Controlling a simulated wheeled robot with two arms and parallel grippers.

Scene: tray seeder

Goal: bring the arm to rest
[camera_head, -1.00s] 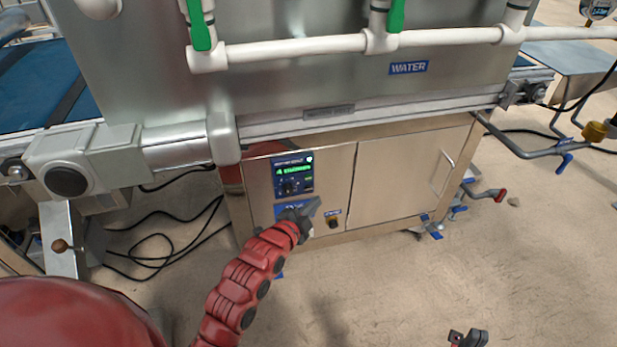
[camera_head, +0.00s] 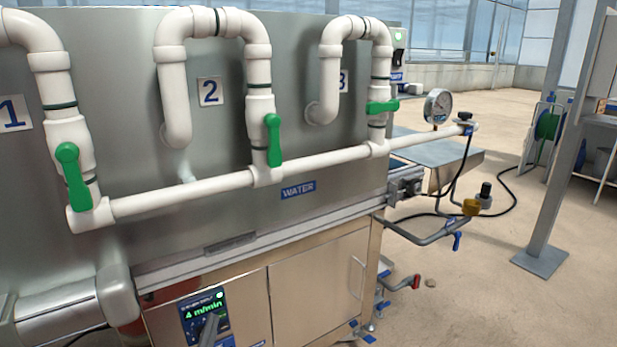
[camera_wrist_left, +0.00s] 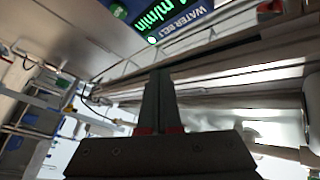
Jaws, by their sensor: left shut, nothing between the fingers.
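My left gripper (camera_head: 209,329) shows only as a grey tip at the bottom edge of the head view, in front of the control panel (camera_head: 192,318) with its green "4 m/min" readout. In the left wrist view the two fingers (camera_wrist_left: 158,98) are together, shut and empty. The panel's lit display (camera_wrist_left: 158,14) lies beyond the fingertips at the top of that view. Most of the left arm is out of the head view. My right gripper is not in view.
The machine's steel cabinet (camera_head: 318,283) stands close in front. Above it runs a white water pipe (camera_head: 215,193) with green-handled valves (camera_head: 273,140). A pressure gauge (camera_head: 437,106) and grey pipework project at the right. Open floor (camera_head: 480,270) lies right of the cabinet.

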